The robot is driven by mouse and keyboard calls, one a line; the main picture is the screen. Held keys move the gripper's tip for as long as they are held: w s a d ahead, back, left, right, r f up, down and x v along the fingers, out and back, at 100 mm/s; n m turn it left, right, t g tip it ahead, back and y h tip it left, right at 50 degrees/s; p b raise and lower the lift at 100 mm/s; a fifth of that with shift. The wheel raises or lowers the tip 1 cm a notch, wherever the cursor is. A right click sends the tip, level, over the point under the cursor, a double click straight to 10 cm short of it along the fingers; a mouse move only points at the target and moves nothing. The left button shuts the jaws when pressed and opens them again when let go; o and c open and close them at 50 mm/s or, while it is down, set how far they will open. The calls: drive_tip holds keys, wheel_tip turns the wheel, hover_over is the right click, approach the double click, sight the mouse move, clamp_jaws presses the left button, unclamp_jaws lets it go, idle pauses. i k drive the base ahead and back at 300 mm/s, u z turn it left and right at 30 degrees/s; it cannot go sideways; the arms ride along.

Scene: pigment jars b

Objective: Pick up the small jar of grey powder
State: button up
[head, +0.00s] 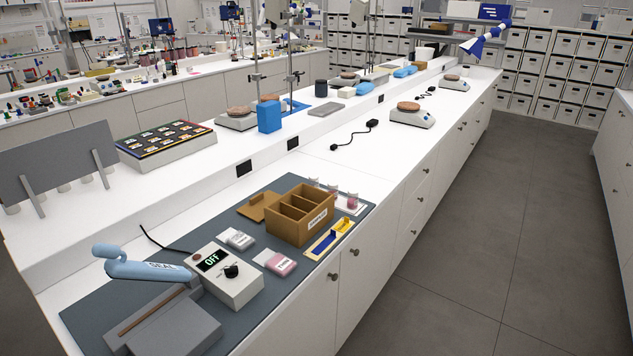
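Several small clear jars (352,201) with pale lids stand on a white holder (358,211) at the far right edge of the dark mat, just behind the cardboard box. The nearest one looks pinkish red. The contents of the others are too small to tell, and the box partly hides them, so I cannot pick out a grey powder with certainty. My gripper is not in view.
A divided cardboard box (300,222) stands on the dark mat (186,238). A sealer with a blue handle (150,266), a control box (228,277), bags of white (236,238) and pink (276,262) material, and a yellow-and-blue item (329,240) lie nearby. The aisle floor (465,230) is clear.

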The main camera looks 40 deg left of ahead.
sight(314, 179)
drive_tip(key=u, duration=0.1)
drive_tip(key=i, duration=1.2)
drive_tip(key=u, duration=2.1)
drive_tip(key=k, duration=0.25)
drive_tip(key=u, duration=0.5)
